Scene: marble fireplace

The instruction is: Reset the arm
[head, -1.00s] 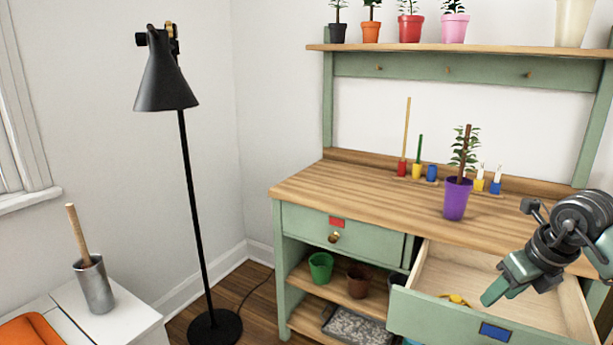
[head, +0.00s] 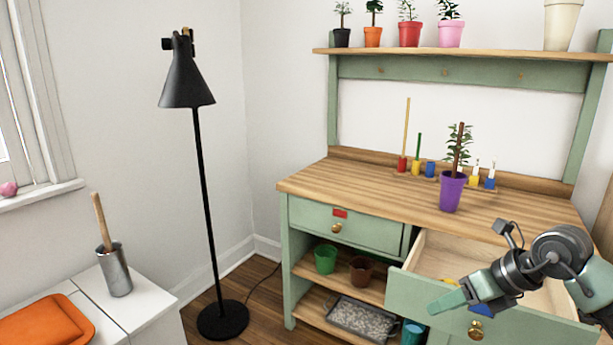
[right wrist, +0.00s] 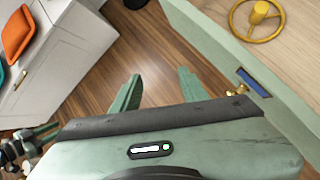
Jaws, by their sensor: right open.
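My right gripper (head: 434,305) is in front of the open right drawer (head: 405,296) of the green workbench and partly covers its front. In the right wrist view the two green fingers are apart with nothing between them (right wrist: 160,88), over the wood floor. The drawer front, with its brass knob (right wrist: 238,89) and blue label, is to their right. A green and black part at the left edge of the right wrist view looks like my left gripper (right wrist: 38,135); its jaws are unclear. The left gripper is outside the head view.
A yellow valve wheel (right wrist: 259,20) lies in the drawer. A purple pot with a plant (head: 452,193) stands on the workbench top (head: 350,188). A black floor lamp (head: 207,200) stands left of the workbench. A white cabinet (head: 150,295) holds an orange tray (head: 45,322).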

